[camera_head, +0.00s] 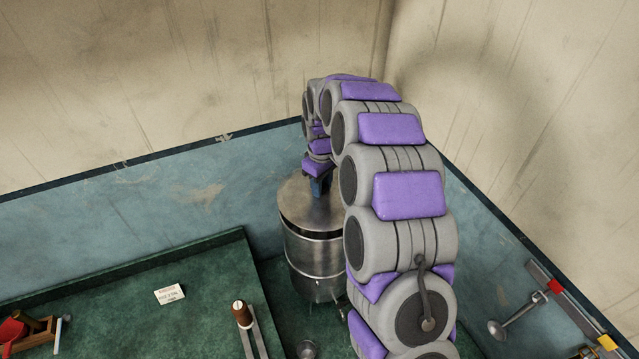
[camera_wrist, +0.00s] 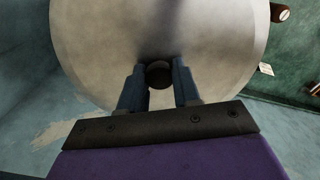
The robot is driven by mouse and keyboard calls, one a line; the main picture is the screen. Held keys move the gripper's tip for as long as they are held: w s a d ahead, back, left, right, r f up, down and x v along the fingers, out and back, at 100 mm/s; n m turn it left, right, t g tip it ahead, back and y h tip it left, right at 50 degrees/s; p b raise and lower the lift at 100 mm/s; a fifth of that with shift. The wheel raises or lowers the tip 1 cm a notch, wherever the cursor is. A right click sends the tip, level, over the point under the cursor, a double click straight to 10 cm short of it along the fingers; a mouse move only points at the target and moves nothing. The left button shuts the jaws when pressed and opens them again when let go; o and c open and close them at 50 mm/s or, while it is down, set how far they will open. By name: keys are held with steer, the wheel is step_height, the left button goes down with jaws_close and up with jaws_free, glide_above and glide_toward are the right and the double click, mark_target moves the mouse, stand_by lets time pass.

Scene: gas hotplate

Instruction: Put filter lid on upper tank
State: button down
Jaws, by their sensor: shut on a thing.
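The filter lid (camera_head: 300,208) is a round, flat metal disc over the top of the metal upper tank (camera_head: 312,262) in the head view. A dark band shows between the lid's edge and the tank wall, so I cannot tell whether they touch. My gripper (camera_head: 319,188) points down at the middle of the lid. In the wrist view the lid (camera_wrist: 100,50) fills the upper middle. The blue fingers of my gripper (camera_wrist: 158,85) are shut on its dark round knob (camera_wrist: 159,74). The tank is hidden beneath the lid there.
A green bench top (camera_head: 120,305) lies left of the tank, with a paper label (camera_head: 170,294) and a brown-handled lever (camera_head: 243,316) on it. Blue-and-cream walls (camera_head: 150,205) meet in the corner behind the tank. A metal fitting (camera_head: 515,318) is at the right wall.

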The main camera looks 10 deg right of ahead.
steer(key=shift+w+d, duration=0.1)
steer(key=shift+w, duration=0.15)
steer(key=shift+a+f, duration=0.1)
steer(key=shift+a, duration=0.2)
steer(key=shift+d+f+b, duration=0.2)
steer(key=shift+f+b, duration=0.3)
steer(key=shift+f, duration=1.2)
steer(key=shift+s+f+b, duration=0.1)
steer(key=shift+f+b, duration=0.2)
steer(key=shift+f, duration=0.3)
steer(key=c, duration=0.7)
jaws_free()
step_height(320, 180, up, 17)
steer(key=shift+a+r+b, duration=0.1)
steer(key=shift+r+b, duration=0.05)
steer(key=shift+b, duration=0.5)
